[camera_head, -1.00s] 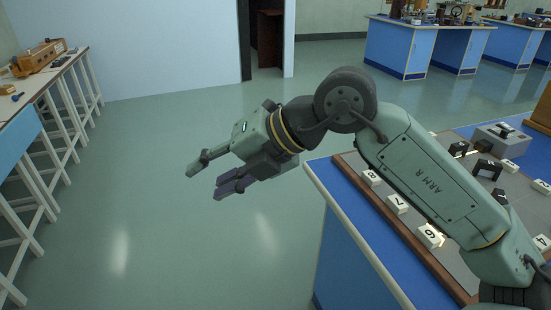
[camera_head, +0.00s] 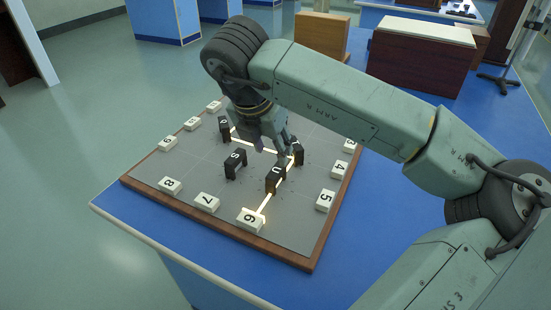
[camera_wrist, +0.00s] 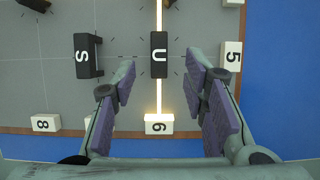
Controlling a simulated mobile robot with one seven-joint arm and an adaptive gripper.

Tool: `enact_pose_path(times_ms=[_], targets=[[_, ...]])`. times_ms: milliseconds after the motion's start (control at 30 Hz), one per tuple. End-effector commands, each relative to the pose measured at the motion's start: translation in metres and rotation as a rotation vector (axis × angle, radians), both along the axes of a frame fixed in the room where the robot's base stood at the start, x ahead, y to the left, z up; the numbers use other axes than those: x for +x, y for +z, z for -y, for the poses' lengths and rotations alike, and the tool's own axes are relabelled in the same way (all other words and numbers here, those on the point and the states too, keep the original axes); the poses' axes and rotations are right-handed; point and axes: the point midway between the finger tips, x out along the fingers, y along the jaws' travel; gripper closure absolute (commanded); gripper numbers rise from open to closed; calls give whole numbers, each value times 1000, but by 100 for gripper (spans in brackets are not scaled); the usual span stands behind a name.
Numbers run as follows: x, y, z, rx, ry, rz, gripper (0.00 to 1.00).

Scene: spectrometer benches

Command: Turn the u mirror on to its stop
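The u mirror (camera_head: 275,180) is a small upright black block with a white U, on the grey board (camera_head: 205,178). In the wrist view the u mirror (camera_wrist: 159,55) has its long side lined up with the glowing beam, which shows above and below it; short tick marks surround it. My gripper (camera_head: 273,150) is above the board near the u mirror in the head view. In the wrist view my gripper (camera_wrist: 163,76) is open and empty, its purple-padded fingers apart to the left and right of the mirror's line. I see no contact with the mirror.
The s mirror (camera_wrist: 83,55) stands left of the u mirror. The q mirror (camera_head: 224,128) and another black block (camera_head: 298,155) are farther back. White numbered blocks, such as block 6 (camera_head: 251,220) and block 5 (camera_head: 325,199), line the board's wooden rim.

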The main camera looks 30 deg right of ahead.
Motion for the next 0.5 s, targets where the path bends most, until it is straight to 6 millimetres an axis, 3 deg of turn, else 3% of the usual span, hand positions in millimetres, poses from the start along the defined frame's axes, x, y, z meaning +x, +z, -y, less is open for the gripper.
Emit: enact_pose_path(times_ms=[300,500], targets=[[11,-52,19,4,3,-1,60],[15,-70,25,3,3,-1,60]])
